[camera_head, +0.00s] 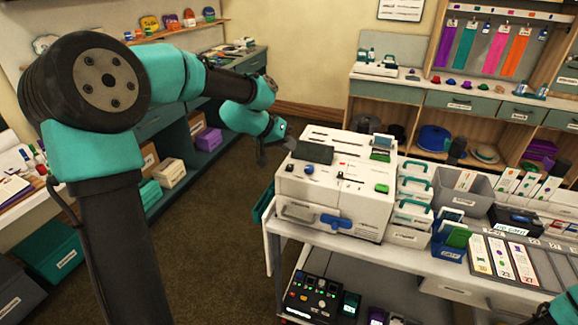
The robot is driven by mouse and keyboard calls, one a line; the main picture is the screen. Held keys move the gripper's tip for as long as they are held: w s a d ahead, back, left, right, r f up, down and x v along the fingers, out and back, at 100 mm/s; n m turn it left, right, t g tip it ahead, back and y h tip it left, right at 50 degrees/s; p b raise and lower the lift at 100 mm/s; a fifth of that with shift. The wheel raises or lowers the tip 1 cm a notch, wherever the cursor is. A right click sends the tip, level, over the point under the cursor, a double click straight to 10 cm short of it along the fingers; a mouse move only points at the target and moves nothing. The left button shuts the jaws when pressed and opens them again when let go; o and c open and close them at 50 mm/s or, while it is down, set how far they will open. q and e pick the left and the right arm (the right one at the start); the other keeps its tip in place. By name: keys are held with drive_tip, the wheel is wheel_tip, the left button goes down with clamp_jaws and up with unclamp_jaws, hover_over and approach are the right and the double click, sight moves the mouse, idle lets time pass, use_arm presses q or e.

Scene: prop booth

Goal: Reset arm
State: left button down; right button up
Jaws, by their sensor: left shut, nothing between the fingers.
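My left gripper (284,145) is at the end of the teal and black arm that comes in from the left. It is shut and empty, at the far left corner of a white box-shaped machine (330,190). I cannot tell whether it touches the machine. A small teal piece of my right arm shows at the bottom right corner, and its gripper is out of view.
The machine stands on a white table (415,258) beside stacked teal-handled boxes (412,190) and a grey bin (468,190). Card strips (500,258) lie to the right. A black button panel (314,297) is on the lower shelf. The carpet (215,235) at left of the table is clear.

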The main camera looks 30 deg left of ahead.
use_arm(q)
drive_tip(key=shift+r, duration=0.7)
